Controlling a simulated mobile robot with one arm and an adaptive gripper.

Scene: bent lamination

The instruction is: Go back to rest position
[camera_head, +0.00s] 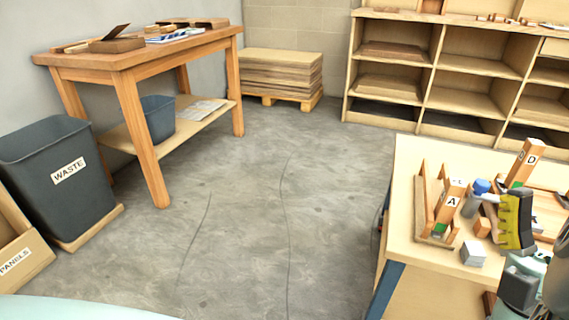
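My gripper (513,222), black with yellow, shows at the lower right, over or beside the light wooden workbench (405,220). From this side its fingers overlap, so I cannot tell whether they are apart or hold anything. On the bench, left of my gripper, a wooden block marked A (452,198) stands in a wooden holder (421,210). A taller block marked D (527,160) stands behind. A blue-capped bottle (478,192) is between the A block and my gripper. A small grey-white block (473,254) lies near the bench's front.
Open grey floor (260,220) fills the middle. A wooden table (140,58) stands at the left, with a dark WASTE bin (60,190) and a PANELS box (18,255) beside it. Stacked boards (280,75) and a shelf unit (430,80) line the back wall.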

